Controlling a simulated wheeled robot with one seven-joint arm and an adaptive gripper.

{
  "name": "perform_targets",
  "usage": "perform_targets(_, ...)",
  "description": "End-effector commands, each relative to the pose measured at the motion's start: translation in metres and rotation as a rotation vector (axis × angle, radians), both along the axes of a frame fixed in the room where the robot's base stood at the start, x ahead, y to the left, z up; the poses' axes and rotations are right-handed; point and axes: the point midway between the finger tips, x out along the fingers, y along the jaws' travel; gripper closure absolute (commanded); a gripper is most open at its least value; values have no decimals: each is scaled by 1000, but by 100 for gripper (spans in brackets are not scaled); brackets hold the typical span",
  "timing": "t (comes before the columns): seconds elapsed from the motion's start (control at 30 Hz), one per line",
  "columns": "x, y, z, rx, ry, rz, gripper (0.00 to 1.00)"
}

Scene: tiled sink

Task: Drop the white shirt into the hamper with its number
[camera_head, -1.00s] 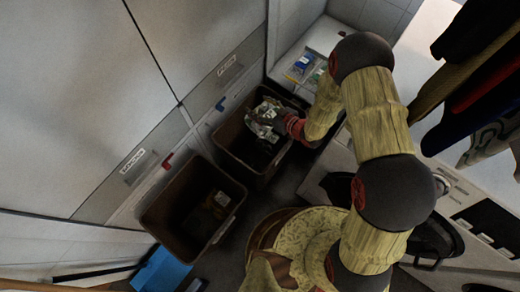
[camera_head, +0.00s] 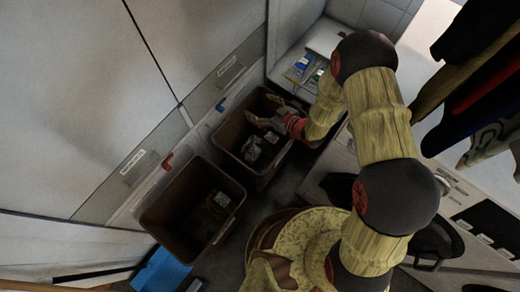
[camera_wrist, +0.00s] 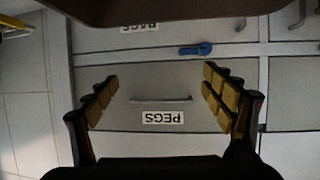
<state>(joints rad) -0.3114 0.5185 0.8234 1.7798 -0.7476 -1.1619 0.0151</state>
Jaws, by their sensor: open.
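The white shirt (camera_head: 252,148) appears as a crumpled pale bundle low inside the far brown hamper (camera_head: 222,139). A smaller pale patch lies beside it; I cannot tell whether it is part of the shirt. My gripper (camera_head: 264,111) is over this hamper, fingers spread, apart from the bundle. In the wrist view my gripper (camera_wrist: 160,97) is open with nothing between its fingers, and a brown rim crosses the top. The near brown hamper (camera_head: 160,208) holds some dark and pale items. I cannot read any number on the shirt or hampers.
A blue tab (camera_head: 220,105) is by the far hamper and a red tab (camera_head: 167,162) by the near one. Labelled cabinet fronts (camera_head: 125,170) stand behind. A blue object (camera_head: 162,272) lies on the floor. Dark clothes (camera_head: 470,70) hang at the right.

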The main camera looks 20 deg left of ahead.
Motion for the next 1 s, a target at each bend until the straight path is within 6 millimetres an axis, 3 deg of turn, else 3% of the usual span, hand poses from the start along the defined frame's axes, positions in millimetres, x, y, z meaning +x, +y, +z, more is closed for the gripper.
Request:
perform_targets(0.3,2,0,55,2,-5,-1,17)
perform_targets(0.5,1,0,80,2,-3,0,17)
perform_targets(1.0,1,0,90,1,-1,-1,17)
